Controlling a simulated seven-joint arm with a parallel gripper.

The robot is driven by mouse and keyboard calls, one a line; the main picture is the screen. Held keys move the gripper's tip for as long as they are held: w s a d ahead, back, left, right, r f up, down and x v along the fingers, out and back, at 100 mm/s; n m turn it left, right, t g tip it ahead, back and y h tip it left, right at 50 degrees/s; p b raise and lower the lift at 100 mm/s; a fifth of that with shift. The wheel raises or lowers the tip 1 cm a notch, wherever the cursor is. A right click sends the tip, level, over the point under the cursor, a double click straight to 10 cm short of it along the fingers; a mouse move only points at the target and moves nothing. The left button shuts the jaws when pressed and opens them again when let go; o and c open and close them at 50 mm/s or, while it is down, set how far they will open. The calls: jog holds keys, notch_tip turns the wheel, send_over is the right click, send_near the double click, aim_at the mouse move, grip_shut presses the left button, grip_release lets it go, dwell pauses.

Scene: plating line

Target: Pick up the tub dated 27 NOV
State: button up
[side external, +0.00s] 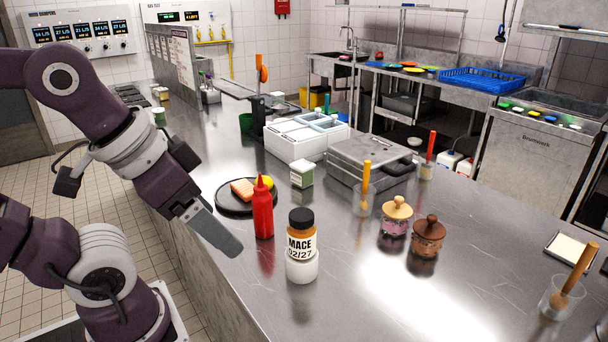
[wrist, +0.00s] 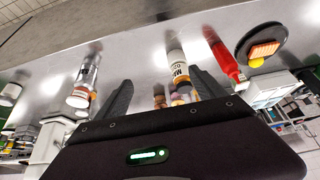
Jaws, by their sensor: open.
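No date reading 27 NOV is legible in either view. A small green-and-white tub (side external: 302,174) stands behind the dark round plate on the steel counter; its label is too small to read. Similar small tubs (side external: 159,116) stand at the far left of the counter, also unreadable. My gripper (side external: 225,247) is over the counter's near edge, left of the red bottle, with nothing seen in it. In the wrist view my gripper (wrist: 162,77) has its two fingers spread apart. A jar marked MACE 02/27 (side external: 302,246) shows beyond them, also in the wrist view (wrist: 178,65).
A red squeeze bottle (side external: 263,210) and a dark plate (side external: 233,207) with food stand near my gripper. Two lidded jars (side external: 397,216) (side external: 428,238), a grey metal press (side external: 370,160) and a white compartment box (side external: 290,142) stand farther off.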

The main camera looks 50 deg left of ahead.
jog(key=w+a+n+t+y, duration=0.1)
jog(key=w+a+t+y, duration=0.1)
jog(key=w+a, duration=0.95)
jog(key=w+a+n+t+y, duration=0.1)
jog(key=w+a+y, duration=0.1)
jog(key=w+a, duration=0.95)
jog(key=w+a+f+t, duration=0.2)
jog(key=w+a+f, duration=0.4)
jog(key=w+f, duration=0.35)
jog(key=t+h, duration=0.2)
jog(key=t, duration=0.1)
send_near(300, 165)
jog(key=x, duration=0.3)
jog(key=shift+d+f, duration=0.1)
jog(key=shift+d, duration=0.05)
jog(key=shift+w+f, duration=0.15)
jog(key=shift+f, duration=0.15)
jog(key=x, duration=0.6)
jog(key=shift+w+r, duration=0.1)
jog(key=shift+w, duration=0.25)
jog(key=c, duration=1.5)
jog(key=shift+r, duration=0.1)
jog(key=shift+c, duration=0.7)
